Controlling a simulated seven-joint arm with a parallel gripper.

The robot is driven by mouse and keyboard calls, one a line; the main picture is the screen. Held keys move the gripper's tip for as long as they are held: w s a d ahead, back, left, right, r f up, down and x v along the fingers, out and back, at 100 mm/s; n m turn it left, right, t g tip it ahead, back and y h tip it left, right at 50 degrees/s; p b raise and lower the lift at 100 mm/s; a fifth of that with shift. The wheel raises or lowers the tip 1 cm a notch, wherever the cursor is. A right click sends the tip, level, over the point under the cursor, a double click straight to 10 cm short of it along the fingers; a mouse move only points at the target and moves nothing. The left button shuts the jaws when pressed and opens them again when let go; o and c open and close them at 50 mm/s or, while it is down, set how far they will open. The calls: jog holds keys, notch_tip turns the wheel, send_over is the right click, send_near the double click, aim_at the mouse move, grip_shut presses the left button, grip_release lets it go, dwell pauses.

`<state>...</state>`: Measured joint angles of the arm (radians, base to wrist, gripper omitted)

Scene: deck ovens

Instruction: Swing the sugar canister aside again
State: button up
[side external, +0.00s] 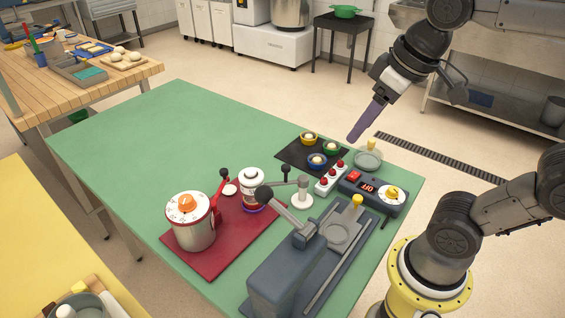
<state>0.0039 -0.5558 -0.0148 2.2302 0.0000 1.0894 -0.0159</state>
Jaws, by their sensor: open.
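A large steel canister (194,228) with a white dial face and orange knob on top stands upright on a red base (213,265), front left on the green table. A red lever (217,188) with a black knob rises at its right side. A smaller white-topped canister (252,187) stands behind it on the same base, with a purple ring at its foot. No label is readable, so I cannot tell which is the sugar canister. My gripper (356,133), with purple fingers, hangs in the air beyond the table's back right edge, open, away from both canisters.
A grey press (285,278) with a long handle stands right of the red base. Behind it are a red-button box (331,181), a timer box (370,196), a glass lid (368,160) and small bowls on a black mat (290,156). The green table's left half (150,130) is clear.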

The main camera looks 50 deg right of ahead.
jog(key=w+r+g, duration=0.1)
jog(key=w+g, duration=0.1)
jog(key=w, duration=0.9)
jog(key=g, duration=0.2)
send_over(286, 166)
notch_tip(286, 166, down, 5)
notch_tip(286, 166, down, 14)
jog(key=shift+f, duration=0.1)
grip_shut()
dwell(0.8)
